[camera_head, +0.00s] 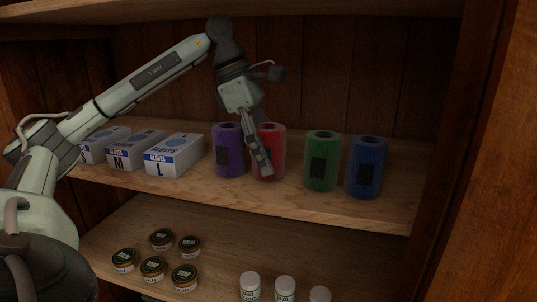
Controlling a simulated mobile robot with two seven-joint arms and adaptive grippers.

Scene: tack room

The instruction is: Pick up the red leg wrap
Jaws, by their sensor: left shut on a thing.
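The red leg wrap (276,143) stands upright on the wooden shelf, between a purple wrap (228,143) on its left and a green wrap (322,153) on its right. A blue wrap (366,160) stands further right. My left gripper (263,160) reaches down from above and is shut on the red wrap, its fingers covering part of the wrap's front and left side. The far side of the wrap and any finger behind it are hidden. The wrap's base looks level with its neighbours; I cannot tell whether it touches the shelf. My right gripper is not in view.
Several glove boxes (173,155) stand on the shelf's left. The lower shelf (215,217) holds several small tins (185,277) and white bottles (285,289). The cabinet's right side wall (452,150) and the upper shelf (330,8) bound the space.

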